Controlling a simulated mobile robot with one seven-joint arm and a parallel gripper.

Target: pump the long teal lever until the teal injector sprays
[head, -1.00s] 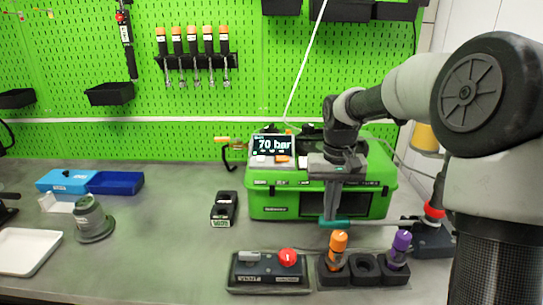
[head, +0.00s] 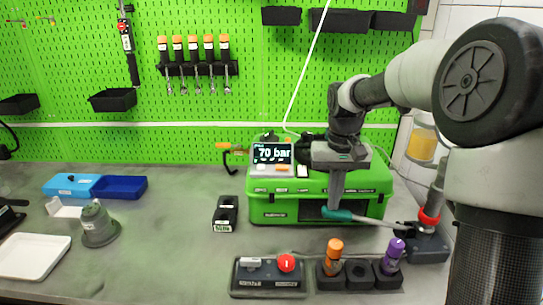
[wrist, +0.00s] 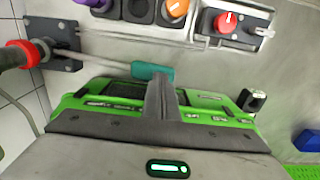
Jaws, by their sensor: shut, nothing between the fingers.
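The long lever's teal grip (head: 342,215) lies in front of the green case, and its thin metal rod runs right to a black pump base (head: 428,248) with a red collar (head: 429,217). In the wrist view the teal grip (wrist: 153,72) sits at my fingertips. My gripper (head: 336,205) points down, shut, with its tips at the grip, not around it; whether they touch I cannot tell. The display (head: 272,153) reads 70 bar. I cannot make out a teal injector or any spray; a grey-green cup-shaped device (head: 98,224) stands at left.
The green case (head: 290,208) is close behind the lever. In front are a rack with an orange-capped (head: 334,250) and a purple-capped piece (head: 394,248), and a box with a red knob (head: 286,263).

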